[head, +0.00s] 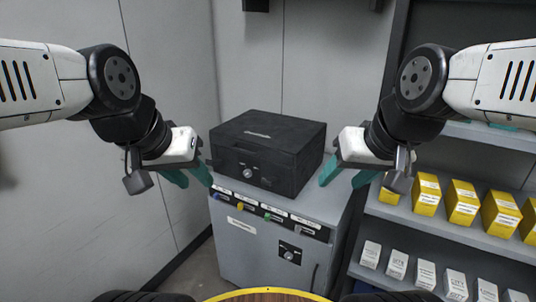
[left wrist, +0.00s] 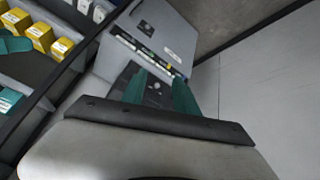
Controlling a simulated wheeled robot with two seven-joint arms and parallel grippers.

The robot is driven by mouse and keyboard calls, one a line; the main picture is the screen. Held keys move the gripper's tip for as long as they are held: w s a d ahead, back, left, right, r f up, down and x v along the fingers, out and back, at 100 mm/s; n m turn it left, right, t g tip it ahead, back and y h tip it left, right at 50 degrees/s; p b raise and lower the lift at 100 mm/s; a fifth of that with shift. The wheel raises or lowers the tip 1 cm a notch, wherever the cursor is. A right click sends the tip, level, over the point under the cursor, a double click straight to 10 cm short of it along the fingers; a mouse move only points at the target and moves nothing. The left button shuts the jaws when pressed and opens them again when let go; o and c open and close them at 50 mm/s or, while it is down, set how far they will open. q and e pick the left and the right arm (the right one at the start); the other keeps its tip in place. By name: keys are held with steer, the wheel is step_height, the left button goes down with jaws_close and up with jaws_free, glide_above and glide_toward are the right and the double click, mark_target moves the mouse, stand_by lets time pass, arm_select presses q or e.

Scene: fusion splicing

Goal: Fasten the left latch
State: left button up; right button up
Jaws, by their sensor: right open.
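A black case (head: 268,150) with its lid down sits on top of a grey cabinet (head: 250,265). A small round pale fitting (head: 247,172) shows on its front. I cannot make out a separate left latch or whether it is fastened. My left gripper (head: 188,176) is off the case's left front side, its teal fingers apart and empty. The fingers also show in the left wrist view (left wrist: 160,92), with part of the case dark between them. My right gripper (head: 345,175) is open and empty, off the case's right side. Neither gripper visibly touches the case.
Coloured tabs and labels (head: 267,212) line the cabinet's front upper edge. Shelves at the right hold yellow boxes (head: 463,203) and white boxes (head: 397,263). A grey wall (head: 165,60) stands at the left. Free air lies in front of the cabinet.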

arm_select(q)
steer(key=shift+w+d+f, duration=0.1)
steer(key=shift+w, duration=0.1)
steer(key=c, duration=0.7)
steer(key=w+d+f+n+g+h, duration=0.2)
steer(key=w+d+n+g, duration=0.1)
steer(key=w+n, duration=0.1)
steer(key=shift+w+f+h, duration=0.15)
steer(key=shift+w+h, duration=0.15)
steer(key=shift+h, duration=0.1)
steer(key=w+a+f+n+t+h, duration=0.1)
steer(key=w+f+n+h, duration=0.4)
steer(key=w, duration=0.4)
steer(key=w+f+n+h, duration=0.2)
steer(key=w+f+n, duration=0.1)
steer(key=w+n, duration=0.55)
steer(key=w+a+f+n+t+y, duration=0.1)
steer(key=w+a+f+n+t, duration=0.4)
steer(key=a+f, duration=0.4)
steer(key=w+a+f+n+t+y, duration=0.2)
steer(key=w+a+f+n+t, duration=0.3)
steer(key=w+a+f+n, duration=0.3)
step_height(320, 180, down, 3)
steer(key=shift+w+a+f+y, duration=0.15)
steer(key=shift+w+a+y, duration=0.25)
steer(key=shift+a, duration=0.5)
